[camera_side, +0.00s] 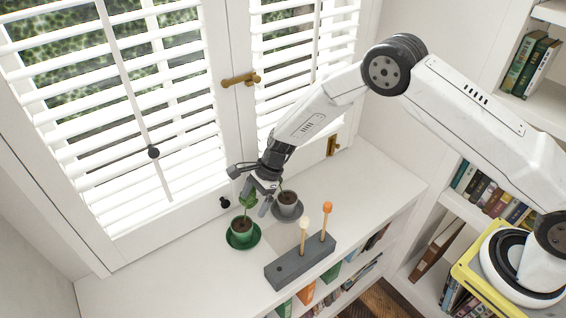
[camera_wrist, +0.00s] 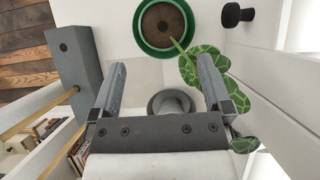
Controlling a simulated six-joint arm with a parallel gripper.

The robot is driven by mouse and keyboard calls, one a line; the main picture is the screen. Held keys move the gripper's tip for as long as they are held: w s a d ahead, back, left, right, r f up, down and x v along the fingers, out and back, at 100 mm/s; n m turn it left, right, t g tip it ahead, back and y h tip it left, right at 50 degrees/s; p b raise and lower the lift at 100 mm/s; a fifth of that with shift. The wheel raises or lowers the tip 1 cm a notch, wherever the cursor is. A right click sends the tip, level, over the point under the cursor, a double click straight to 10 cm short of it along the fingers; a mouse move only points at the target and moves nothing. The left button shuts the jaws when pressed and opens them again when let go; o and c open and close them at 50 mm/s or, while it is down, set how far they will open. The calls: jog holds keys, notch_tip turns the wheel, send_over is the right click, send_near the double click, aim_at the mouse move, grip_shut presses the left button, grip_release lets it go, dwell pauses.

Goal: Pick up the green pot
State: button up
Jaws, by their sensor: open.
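The green pot (camera_side: 241,238) stands on a green saucer (camera_side: 257,243) on the white shelf top, with a leafy plant in it. In the wrist view the green pot (camera_wrist: 143,42) is at the top, with dark soil and leaves (camera_wrist: 228,103) reaching toward the right finger. My gripper (camera_side: 256,203) is open and empty, above and just to the right of the green pot in the side view. In the wrist view my gripper (camera_wrist: 163,75) has its fingers spread, with the pot beyond the tips.
A grey pot (camera_side: 287,200) on a grey saucer stands just right of my gripper; it shows partly in the wrist view (camera_wrist: 170,104). A grey block (camera_side: 300,262) with two upright wooden sticks is in front. A black knob (camera_side: 225,202) and white shutters are behind. Open shelf lies left of the block.

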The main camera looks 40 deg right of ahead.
aim_at(243, 223)
jog(key=shift+x, duration=1.55)
jog(key=shift+w+a, duration=0.1)
jog(key=shift+x, duration=2.55)
jog(key=shift+w, duration=0.1)
grip_shut()
jog(key=shift+r, duration=0.1)
notch_tip(243, 223, up, 10)
